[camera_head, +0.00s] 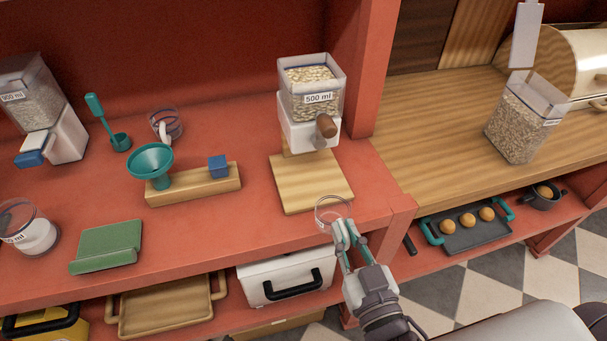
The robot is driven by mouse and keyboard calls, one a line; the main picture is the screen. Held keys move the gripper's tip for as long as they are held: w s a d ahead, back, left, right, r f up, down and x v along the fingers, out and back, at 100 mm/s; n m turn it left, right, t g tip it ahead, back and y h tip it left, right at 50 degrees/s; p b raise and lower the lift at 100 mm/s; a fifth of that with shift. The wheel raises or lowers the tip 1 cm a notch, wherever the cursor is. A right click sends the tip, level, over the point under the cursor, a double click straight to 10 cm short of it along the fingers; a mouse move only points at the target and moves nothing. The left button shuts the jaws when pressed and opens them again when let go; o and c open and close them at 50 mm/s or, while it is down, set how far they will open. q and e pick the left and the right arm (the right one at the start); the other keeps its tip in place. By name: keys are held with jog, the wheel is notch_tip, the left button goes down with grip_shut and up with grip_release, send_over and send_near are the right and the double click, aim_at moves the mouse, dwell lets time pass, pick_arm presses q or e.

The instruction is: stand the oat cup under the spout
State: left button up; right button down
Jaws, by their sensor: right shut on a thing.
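The oat dispenser (311,98) stands on the red shelf in the middle, a clear bin of oat flakes labelled 500 ml on a white body with a wooden knob (326,126). Its spout (319,143) shows as a small grey part under the knob. A light wooden board (312,184) lies below and in front of it. My right gripper (346,232) is shut on a small clear cup (331,205), which looks empty. The cup is at the board's front right corner; whether it touches the board I cannot tell. My left gripper is not in view.
A teal funnel (151,160) sits in a wooden block (205,187) with a blue cube (218,167). A second dispenser (55,135), a glass cup (168,124) and a green stand (107,246) are left. The board's surface is clear. A red post (374,70) rises at right.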

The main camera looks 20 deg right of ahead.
aim_at(330, 192)
jog(key=w+p, duration=0.3)
jog(key=w, duration=0.8)
jog(key=shift+w+r, duration=0.1)
jog(key=shift+w, duration=0.25)
jog(key=shift+w+a+p, duration=0.1)
jog(key=shift+w+p, duration=0.35)
jog(key=shift+w, duration=0.2)
jog(key=w+p, duration=0.1)
jog(key=w, duration=0.2)
jog(key=shift+r, duration=0.1)
jog(key=shift+w+f, duration=0.15)
jog(key=shift+f, duration=0.85)
jog(key=shift+f+b, duration=0.6)
jog(key=shift+b, duration=0.15)
